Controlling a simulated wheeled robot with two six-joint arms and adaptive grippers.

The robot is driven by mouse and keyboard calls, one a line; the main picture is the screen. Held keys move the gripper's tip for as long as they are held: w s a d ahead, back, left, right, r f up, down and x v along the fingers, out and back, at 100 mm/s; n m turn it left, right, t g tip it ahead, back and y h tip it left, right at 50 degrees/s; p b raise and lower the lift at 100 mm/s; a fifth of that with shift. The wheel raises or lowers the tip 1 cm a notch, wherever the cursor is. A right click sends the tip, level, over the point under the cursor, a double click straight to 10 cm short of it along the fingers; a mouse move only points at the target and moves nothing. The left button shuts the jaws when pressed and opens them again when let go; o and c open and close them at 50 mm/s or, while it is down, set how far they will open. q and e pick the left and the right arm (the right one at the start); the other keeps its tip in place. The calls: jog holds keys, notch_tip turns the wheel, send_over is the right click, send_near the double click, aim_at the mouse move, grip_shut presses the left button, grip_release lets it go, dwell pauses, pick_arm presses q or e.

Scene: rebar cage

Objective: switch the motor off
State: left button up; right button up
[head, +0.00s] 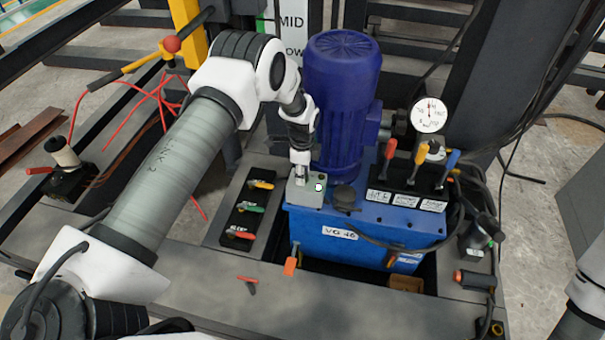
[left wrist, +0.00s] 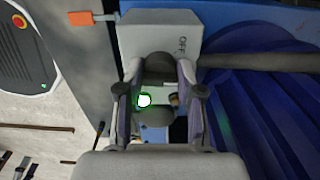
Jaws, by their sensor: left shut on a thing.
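The blue motor (head: 342,85) stands upright on the blue power unit (head: 375,225). A small grey switch box (head: 308,194) with a lit green lamp (head: 318,187) sits at the unit's left front corner. In the left wrist view the box (left wrist: 150,37) carries the word OFF, and the green lamp (left wrist: 144,100) glows between the fingers. My left gripper (head: 301,178) reaches down onto the box. It also shows in the left wrist view (left wrist: 158,108), shut on the switch, which the fingers mostly hide. My right gripper is out of view.
A pressure gauge (head: 429,115) and several coloured levers stand right of the motor. A black panel (head: 249,210) with coloured handles lies left of the box. A dark cable crosses the unit's front. Red wires (head: 150,97) hang at upper left.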

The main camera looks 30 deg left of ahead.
pick_arm(q)
jog(key=n, duration=0.4)
jog(key=shift+s+f+n, duration=0.1)
jog(key=shift+n, duration=0.2)
jog(key=n, duration=0.4)
jog(key=shift+n, duration=0.3)
jog(key=o, duration=1.2)
jog(key=shift+d, duration=0.1)
notch_tip(320, 180, up, 12)
